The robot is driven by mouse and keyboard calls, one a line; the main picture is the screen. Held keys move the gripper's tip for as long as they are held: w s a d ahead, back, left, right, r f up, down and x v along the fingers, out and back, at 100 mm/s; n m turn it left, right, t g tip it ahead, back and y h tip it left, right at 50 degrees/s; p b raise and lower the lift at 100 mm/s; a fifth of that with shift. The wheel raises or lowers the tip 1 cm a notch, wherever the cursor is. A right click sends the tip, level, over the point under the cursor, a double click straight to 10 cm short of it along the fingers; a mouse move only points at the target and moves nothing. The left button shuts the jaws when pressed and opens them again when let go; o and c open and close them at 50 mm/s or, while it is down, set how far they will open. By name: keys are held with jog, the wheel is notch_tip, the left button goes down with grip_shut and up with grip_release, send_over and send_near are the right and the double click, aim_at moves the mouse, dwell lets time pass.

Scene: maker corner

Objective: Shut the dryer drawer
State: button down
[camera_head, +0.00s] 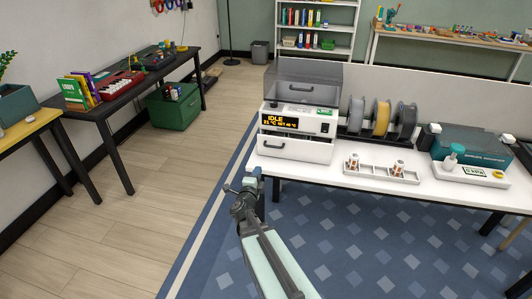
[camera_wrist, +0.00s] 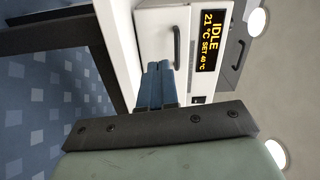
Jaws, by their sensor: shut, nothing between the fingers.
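The dryer (camera_head: 321,126) is a white box with a smoky clear lid and an orange "IDLE" display, standing at the left end of the white table. Its drawer (camera_head: 300,153) is the low white front with a dark bar handle (camera_head: 272,144). The drawer front appears to stand slightly forward of the body; how far is hard to tell. In the wrist view the drawer (camera_wrist: 151,31) and its handle (camera_wrist: 177,48) appear turned sideways. My gripper (camera_head: 254,173) is in front of and below the drawer's left side. Its blue fingers (camera_wrist: 159,66) are together and empty, pointing toward the drawer front.
Filament spools (camera_head: 381,117) stand right of the dryer. A white tray (camera_head: 381,174) with small parts and a teal machine (camera_head: 470,143) are further right. A dark table leg (camera_head: 275,190) is beside my gripper.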

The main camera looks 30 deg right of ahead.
aim_at(268, 146)
jog(key=shift+m, duration=0.7)
jog(key=x, duration=1.4)
jog(key=shift+s+d, duration=0.15)
jog(key=shift+d, duration=0.05)
jog(key=x, duration=0.4)
jog(key=shift+d+f, duration=0.1)
jog(key=shift+w+d, duration=0.25)
jog(key=shift+w, duration=0.1)
jog(key=v, duration=1.5)
